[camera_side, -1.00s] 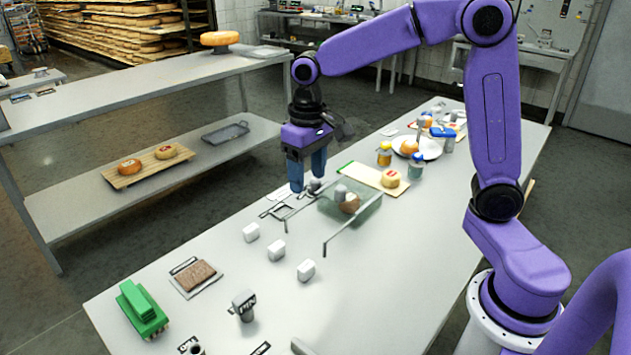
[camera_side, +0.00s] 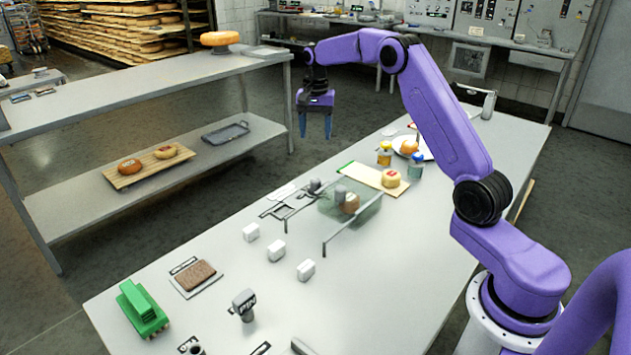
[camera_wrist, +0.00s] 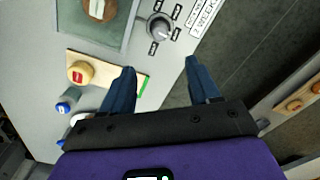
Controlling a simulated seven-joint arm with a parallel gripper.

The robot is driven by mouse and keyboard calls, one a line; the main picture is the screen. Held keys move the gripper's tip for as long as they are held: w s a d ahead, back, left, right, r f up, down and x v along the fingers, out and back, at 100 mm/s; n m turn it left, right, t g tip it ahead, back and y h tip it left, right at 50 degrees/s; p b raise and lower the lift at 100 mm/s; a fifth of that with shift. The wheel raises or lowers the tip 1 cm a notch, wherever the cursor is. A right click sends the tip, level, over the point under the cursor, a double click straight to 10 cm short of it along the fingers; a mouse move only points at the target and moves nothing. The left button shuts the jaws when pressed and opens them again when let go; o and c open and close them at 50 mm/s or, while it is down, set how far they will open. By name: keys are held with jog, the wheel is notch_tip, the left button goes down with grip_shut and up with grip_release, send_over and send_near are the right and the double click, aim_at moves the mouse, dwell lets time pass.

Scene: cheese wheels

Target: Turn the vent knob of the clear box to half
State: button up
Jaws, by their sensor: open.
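The clear box (camera_side: 366,213) stands on the table with a brown round thing inside; part of it shows in the wrist view (camera_wrist: 117,42). A grey knob (camera_side: 315,186) sits on the table just beside the box. In the wrist view the knob (camera_wrist: 158,28) has several small dark labels around it; I cannot read its setting. My gripper (camera_side: 315,130) is raised beyond the knob, apart from it, near the table's far edge. Its blue fingers are apart and empty, and in the wrist view (camera_wrist: 160,66) the knob lies ahead of the gap between them.
A board (camera_side: 363,174) with a small yellow cheese (camera_side: 391,179) lies behind the box. Jars (camera_side: 384,154) stand beyond it. White blocks (camera_side: 277,250) and a green brush-like thing (camera_side: 142,310) are nearer. A shelf (camera_side: 150,185) stands left across a floor gap.

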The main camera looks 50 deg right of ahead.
aim_at(316, 180)
notch_tip(316, 180, down, 17)
jog(key=shift+r, duration=0.1)
dwell(0.4)
jog(key=shift+c, duration=0.2)
jog(key=c, duration=1)
